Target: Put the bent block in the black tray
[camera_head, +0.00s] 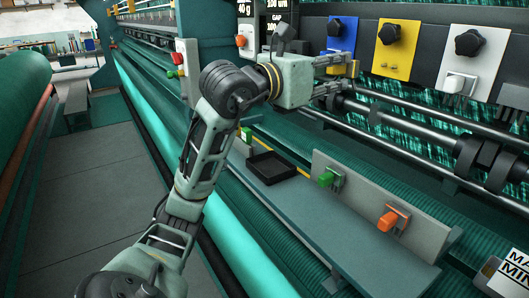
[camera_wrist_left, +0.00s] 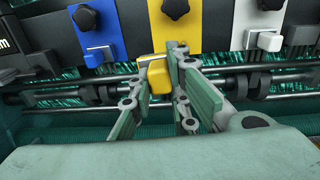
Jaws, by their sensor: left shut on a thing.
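A yellow bent block (camera_wrist_left: 158,76) is between the fingers of my left gripper (camera_head: 343,75), in front of the yellow plate (camera_wrist_left: 172,28). In the head view only part of the block (camera_head: 340,69) shows past the fingers. My left gripper is shut on it; I cannot tell whether the block still touches the plate. The black tray (camera_head: 272,168) is empty and lies on the grey ledge, below and left of the gripper. My right gripper is not in view.
Blue (camera_head: 341,36) and white (camera_head: 474,58) knobbed plates flank the yellow one. Dark rails (camera_head: 400,122) run below them. A green switch (camera_head: 327,177) and an orange switch (camera_head: 390,218) stand on an upright grey panel right of the tray.

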